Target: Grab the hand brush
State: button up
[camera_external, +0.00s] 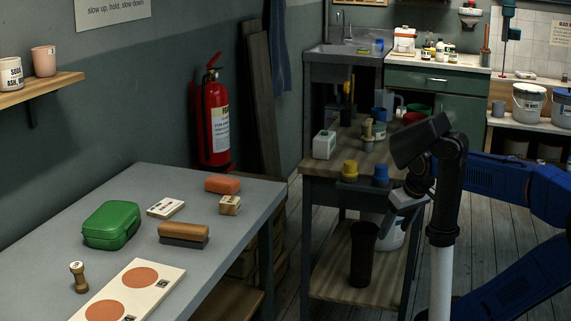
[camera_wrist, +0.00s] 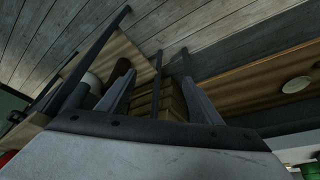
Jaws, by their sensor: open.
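The hand brush (camera_external: 184,232) has a brown wooden top and a dark lower strip. It lies on the grey table at the left in the external view, near the table's right edge. I cannot make it out in the wrist view. My gripper (camera_external: 390,222) is well to the right of it, beside the wooden work cart and apart from the brush. In the wrist view my gripper (camera_wrist: 158,72) shows two grey fingers spread wide with nothing between them.
The grey table (camera_external: 235,196) also holds a green case (camera_external: 111,224), a stamp (camera_external: 78,277), a terracotta block (camera_external: 222,184) and a board with orange discs (camera_external: 160,298). The wooden cart (camera_external: 330,167) stands close to my arm. Floor shows between table and cart.

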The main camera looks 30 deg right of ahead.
jog(key=w+a+r+n+g, duration=0.1)
jog(key=w+a+r+n, duration=0.2)
jog(key=w+a+r, duration=0.8)
notch_tip(320, 180, up, 12)
jog(key=n+g, duration=0.3)
jog(key=n, duration=0.3)
send_over(183, 226)
jog(key=f, duration=1.2)
jog(key=shift+w+d, duration=0.1)
jog(key=shift+d, duration=0.25)
jog(key=shift+a+f, duration=0.2)
jog(key=shift+f, duration=1.15)
jog(key=shift+a+f, duration=0.2)
jog(key=shift+f, duration=1.1)
jog(key=c, duration=1.2)
